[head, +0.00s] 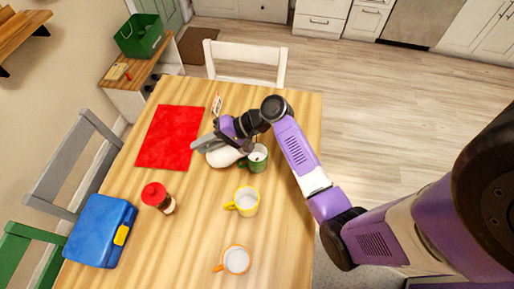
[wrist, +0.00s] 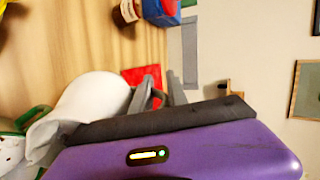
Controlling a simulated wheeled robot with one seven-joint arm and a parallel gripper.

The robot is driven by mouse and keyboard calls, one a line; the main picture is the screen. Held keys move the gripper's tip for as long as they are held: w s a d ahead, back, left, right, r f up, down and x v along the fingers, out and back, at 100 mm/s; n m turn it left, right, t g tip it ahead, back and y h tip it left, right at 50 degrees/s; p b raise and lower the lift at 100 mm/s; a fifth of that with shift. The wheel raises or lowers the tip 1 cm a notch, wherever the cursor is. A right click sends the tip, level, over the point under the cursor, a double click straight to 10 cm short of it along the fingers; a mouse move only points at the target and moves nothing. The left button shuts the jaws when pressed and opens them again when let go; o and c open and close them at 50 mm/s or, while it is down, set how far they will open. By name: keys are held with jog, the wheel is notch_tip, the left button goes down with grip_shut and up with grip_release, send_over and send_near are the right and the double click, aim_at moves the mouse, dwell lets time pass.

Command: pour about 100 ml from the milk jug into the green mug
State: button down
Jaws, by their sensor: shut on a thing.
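The white milk jug (head: 222,158) is held above the table by my gripper (head: 208,142), which is shut on it. In the wrist view the jug (wrist: 88,103) lies tipped, with its spout end toward the green mug (wrist: 10,150) at the left edge. The green mug (head: 259,164) stands upright on the table, just right of the jug in the head view. The jug's spout is at or over the mug's rim. I cannot make out a stream of milk or the level in the mug. My gripper hides part of the jug.
A yellow mug (head: 246,203) and an orange mug (head: 236,261) stand nearer on the wooden table. A red-lidded jar (head: 157,196), blue box (head: 100,232) and red mat (head: 170,138) are to the left. A small card (head: 217,104) stands behind my gripper. Chairs surround the table.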

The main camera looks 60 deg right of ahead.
jog(key=shift+w+a+r+g+p, duration=0.2)
jog(key=shift+w+g+p, duration=0.1)
jog(key=shift+p, duration=0.55)
jog(key=shift+w+a+f+g+h, duration=0.15)
jog(key=shift+f+g+h, duration=0.45)
jog(key=shift+h, duration=0.2)
jog(key=shift+w+a, duration=0.1)
jog(key=shift+w, duration=0.05)
dwell(0.6)
jog(key=w+a+f+g+h, duration=0.1)
jog(key=f, duration=0.2)
jog(key=w+f+g+h, duration=0.1)
jog(key=f+g, duration=0.1)
jog(key=f, duration=0.1)
jog(key=w+a+f+g+h+b, duration=0.1)
jog(key=f+g+h, duration=0.1)
jog(key=f, duration=0.1)
jog(key=shift+w+a+f, duration=0.15)
jog(key=shift+a+f, duration=0.05)
jog(key=shift+a, duration=0.1)
jog(key=shift+w+a+f+g+h+b, duration=0.1)
jog(key=shift+f+g+h+b, duration=0.1)
jog(key=shift+f+g+h, duration=0.25)
jog(key=shift+w+f+g+h+b, duration=0.15)
jog(key=shift+f+g+h, duration=0.1)
jog(key=shift+f+g, duration=0.3)
